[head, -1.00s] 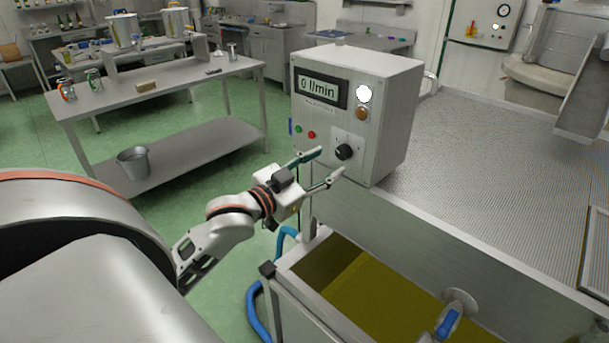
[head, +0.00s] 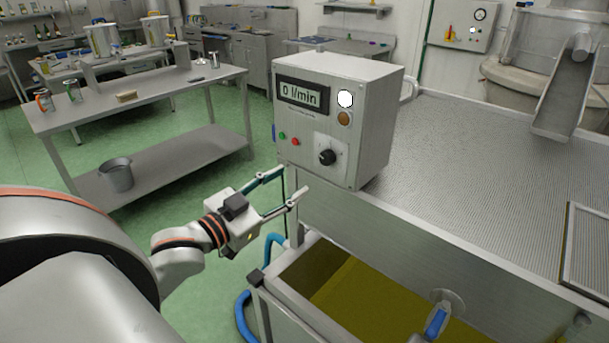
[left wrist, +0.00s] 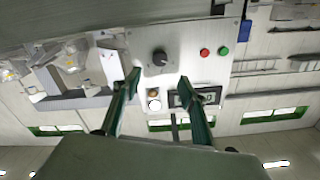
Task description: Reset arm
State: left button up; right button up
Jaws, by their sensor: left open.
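My left gripper (head: 289,185) is open and empty in the head view. It is in front of and below the control box (head: 370,125), apart from it. The box has a display reading 0 l/min (head: 300,94), a lit white lamp (head: 345,99), an amber lamp (head: 344,118), green and red buttons and a black knob (head: 327,157). In the left wrist view the two fingers (left wrist: 155,82) are spread, with the knob (left wrist: 159,57) showing between them, farther off. My right gripper is not in view.
A steel tank (head: 288,290) with yellow-green liquid stands below the box, with a blue hose (head: 243,318) beside it. A steel table (head: 150,88) and a bucket (head: 116,174) are at the left. Green floor is open between.

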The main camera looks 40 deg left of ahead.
pick_arm(q)
jog(key=s+d+f+g, duration=0.2)
jog(key=d+f, duration=0.1)
jog(key=f, duration=0.7)
jog(key=s+d+f+n+g, duration=0.1)
jog(key=s+d+f+g, duration=0.1)
jog(key=f, duration=0.9)
jog(key=s+d+f+g, duration=0.1)
jog(key=s+d+f, duration=0.15)
jog(key=f, duration=0.75)
jog(key=s+d+f+g, duration=0.2)
jog(key=s+d+f, duration=0.4)
jog(key=d+f, duration=0.2)
notch_tip(320, 180, down, 2)
jog(key=shift+s+d+f+m+g, duration=0.25)
jog(key=shift+s+m+g, duration=0.05)
